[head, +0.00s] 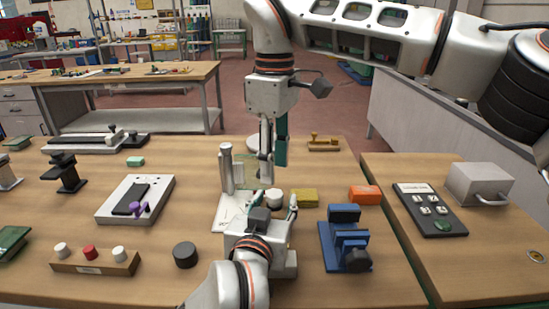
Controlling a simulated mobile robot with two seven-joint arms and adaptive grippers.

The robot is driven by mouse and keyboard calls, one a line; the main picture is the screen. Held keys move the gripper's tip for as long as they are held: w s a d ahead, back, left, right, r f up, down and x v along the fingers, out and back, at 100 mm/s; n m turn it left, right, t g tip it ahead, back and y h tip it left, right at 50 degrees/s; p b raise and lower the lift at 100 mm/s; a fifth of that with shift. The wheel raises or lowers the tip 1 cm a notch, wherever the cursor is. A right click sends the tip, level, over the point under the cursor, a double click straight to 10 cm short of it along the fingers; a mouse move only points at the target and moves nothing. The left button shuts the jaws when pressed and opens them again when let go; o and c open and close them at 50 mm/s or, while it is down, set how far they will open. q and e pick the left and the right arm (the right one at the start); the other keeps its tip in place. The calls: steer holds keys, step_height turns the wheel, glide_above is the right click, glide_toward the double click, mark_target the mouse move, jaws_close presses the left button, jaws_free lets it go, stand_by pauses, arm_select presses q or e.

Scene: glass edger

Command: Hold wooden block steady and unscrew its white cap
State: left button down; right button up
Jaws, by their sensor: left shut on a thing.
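A round white cap (273,197) shows just beyond my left gripper, near the middle of the table. The wooden block under it is mostly hidden by that gripper. My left gripper (274,207) reaches in from the front edge, low over the table, with a finger on either side of the cap; it is shut on the block. My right gripper (268,178) points straight down from above, just behind the cap and apart from it. Its fingers overlap edge-on, so I cannot tell whether they are open or shut.
A grey post (226,168) stands left of my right gripper. A yellow block (304,198), an orange box (364,195) and a blue fixture (341,240) lie right. A knobbed wooden strip (92,263) and black puck (185,255) lie left. A control panel (430,210) is farther right.

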mark_target(274, 193)
step_height(274, 193, down, 7)
steer(key=shift+f, duration=0.2)
stand_by(0.3)
jaws_close()
steer(key=n, duration=1)
steer(key=shift+o, duration=0.3)
jaws_free()
